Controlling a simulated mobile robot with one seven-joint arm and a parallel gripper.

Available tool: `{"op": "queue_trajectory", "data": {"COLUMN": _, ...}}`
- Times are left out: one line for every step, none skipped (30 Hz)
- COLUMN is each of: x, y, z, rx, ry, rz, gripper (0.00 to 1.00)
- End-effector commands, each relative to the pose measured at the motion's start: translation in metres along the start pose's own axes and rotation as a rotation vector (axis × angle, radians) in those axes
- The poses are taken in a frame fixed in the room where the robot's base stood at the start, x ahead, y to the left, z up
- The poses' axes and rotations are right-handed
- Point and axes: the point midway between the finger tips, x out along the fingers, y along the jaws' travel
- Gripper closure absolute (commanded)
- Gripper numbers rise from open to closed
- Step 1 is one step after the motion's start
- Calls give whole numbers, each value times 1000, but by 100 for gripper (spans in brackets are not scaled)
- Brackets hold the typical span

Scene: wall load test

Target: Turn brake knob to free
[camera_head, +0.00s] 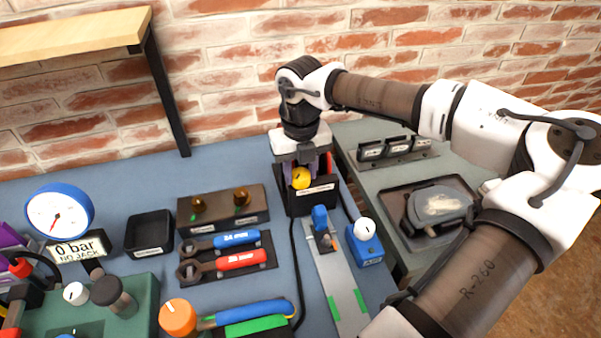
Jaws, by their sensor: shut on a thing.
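My gripper (302,160) points down at the back of the blue bench, over a black box (312,203) with a small pale label. It is shut on a yellow round piece (301,178) with a dark mark, at the box's top; whether that piece touches the box I cannot tell. No readable label says which knob is the brake knob. An orange knob (177,317) stands at the front. A white knob (364,230) tops a small blue box (366,252), and another white knob (75,293) sits on the green unit (140,307) at left.
A gauge (60,211) stands at left above a display reading "0 bar, NO JACK". Blue and red wrenches (240,260) lie mid-bench. A rail with green marks (345,300) runs forward. A black tray (149,234) is empty. My arm crosses the right side, over a grey side table (365,180).

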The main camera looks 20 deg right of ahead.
Motion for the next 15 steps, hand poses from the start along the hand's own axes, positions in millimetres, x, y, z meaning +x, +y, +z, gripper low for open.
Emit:
{"op": "queue_trajectory", "data": {"x": 4, "y": 0, "z": 0, "rx": -36, "ry": -2, "rz": 0, "gripper": 85}}
{"op": "queue_trajectory", "data": {"x": 4, "y": 0, "z": 0, "rx": -61, "ry": -1, "rz": 0, "gripper": 85}}
{"op": "queue_trajectory", "data": {"x": 4, "y": 0, "z": 0, "rx": -97, "ry": -1, "rz": 0, "gripper": 85}}
{"op": "queue_trajectory", "data": {"x": 4, "y": 0, "z": 0, "rx": -124, "ry": -1, "rz": 1, "gripper": 85}}
{"op": "queue_trajectory", "data": {"x": 4, "y": 0, "z": 0, "rx": -152, "ry": -1, "rz": 1, "gripper": 85}}
{"op": "queue_trajectory", "data": {"x": 4, "y": 0, "z": 0, "rx": -190, "ry": -1, "rz": 1, "gripper": 85}}
{"op": "queue_trajectory", "data": {"x": 4, "y": 0, "z": 0, "rx": -218, "ry": -1, "rz": 1, "gripper": 85}}
{"op": "queue_trajectory", "data": {"x": 4, "y": 0, "z": 0, "rx": -246, "ry": -1, "rz": 1, "gripper": 85}}
{"op": "queue_trajectory", "data": {"x": 3, "y": 0, "z": 0, "rx": -284, "ry": -1, "rz": 1, "gripper": 85}}
{"op": "queue_trajectory", "data": {"x": 3, "y": 0, "z": 0, "rx": -311, "ry": -1, "rz": 1, "gripper": 85}}
{"op": "queue_trajectory", "data": {"x": 3, "y": 0, "z": 0, "rx": -338, "ry": -1, "rz": 1, "gripper": 85}}
{"op": "queue_trajectory", "data": {"x": 3, "y": 0, "z": 0, "rx": -373, "ry": -1, "rz": 1, "gripper": 85}}
{"op": "queue_trajectory", "data": {"x": 3, "y": 0, "z": 0, "rx": -399, "ry": -1, "rz": 1, "gripper": 85}}
{"op": "queue_trajectory", "data": {"x": 3, "y": 0, "z": 0, "rx": -425, "ry": -1, "rz": 1, "gripper": 85}}
{"op": "queue_trajectory", "data": {"x": 2, "y": 0, "z": 0, "rx": -457, "ry": -1, "rz": 1, "gripper": 85}}
